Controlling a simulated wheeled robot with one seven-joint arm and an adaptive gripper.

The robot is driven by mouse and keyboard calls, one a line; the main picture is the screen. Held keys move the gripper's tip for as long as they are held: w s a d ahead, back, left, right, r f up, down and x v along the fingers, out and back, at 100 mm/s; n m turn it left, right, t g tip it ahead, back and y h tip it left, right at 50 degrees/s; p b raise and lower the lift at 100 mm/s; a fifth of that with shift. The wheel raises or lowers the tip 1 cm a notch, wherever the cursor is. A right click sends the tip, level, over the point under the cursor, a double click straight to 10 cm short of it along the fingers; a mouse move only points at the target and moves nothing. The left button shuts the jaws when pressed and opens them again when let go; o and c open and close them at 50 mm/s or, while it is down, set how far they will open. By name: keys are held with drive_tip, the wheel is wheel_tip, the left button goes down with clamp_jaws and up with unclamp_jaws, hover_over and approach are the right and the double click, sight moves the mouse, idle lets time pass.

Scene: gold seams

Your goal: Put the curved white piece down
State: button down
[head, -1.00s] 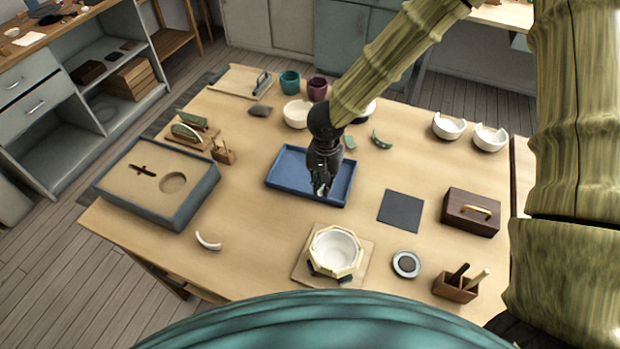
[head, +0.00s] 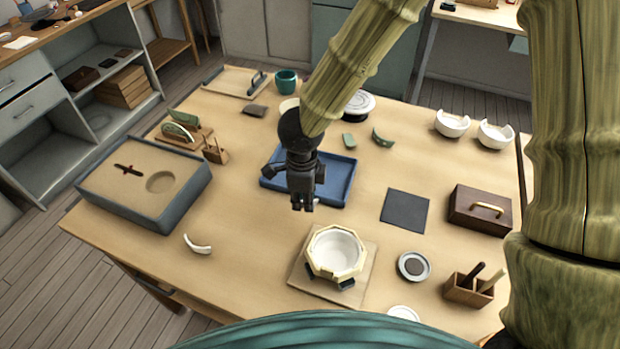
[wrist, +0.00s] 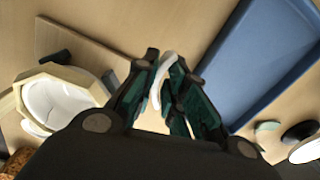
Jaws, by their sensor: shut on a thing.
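My gripper (head: 303,206) is shut on a curved white piece, held above the table by the front edge of the blue tray (head: 338,194). In the wrist view the piece (wrist: 162,74) is a thin white arc between the fingers (wrist: 166,75); part of it is hidden by them. In the head view the gripper mostly hides it. Another curved white piece (head: 198,246) lies on the bare table at the left. A white bowl (head: 336,247) in a cream octagonal frame stands on a board, right of and nearer than the gripper.
A grey sand box (head: 188,203) stands at the left. A dark mat (head: 405,210), a wooden box (head: 480,212) and a round dish (head: 414,266) are at the right. Cups and broken bowls stand farther back. The table between sand box and bowl is mostly clear.

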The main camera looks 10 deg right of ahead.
drive_tip(key=shift+s+a+f+m, duration=0.1)
drive_tip(key=shift+s+a+m, duration=0.1)
drive_tip(key=shift+m, duration=0.5)
drive_tip(key=shift+w+d, duration=0.25)
drive_tip(key=shift+w, duration=0.05)
drive_tip(key=p, duration=0.4)
hover_over(330, 179)
drive_tip(key=shift+s+a+f, duration=0.1)
drive_tip(key=shift+a+f, duration=0.05)
drive_tip(key=shift+f, duration=0.75)
drive_tip(key=shift+f+p, duration=0.65)
drive_tip(key=shift+f, duration=0.95)
drive_tip(key=shift+f, duration=0.1)
drive_tip(key=c, duration=1.9)
unclamp_jaws()
drive_tip(key=o, duration=0.4)
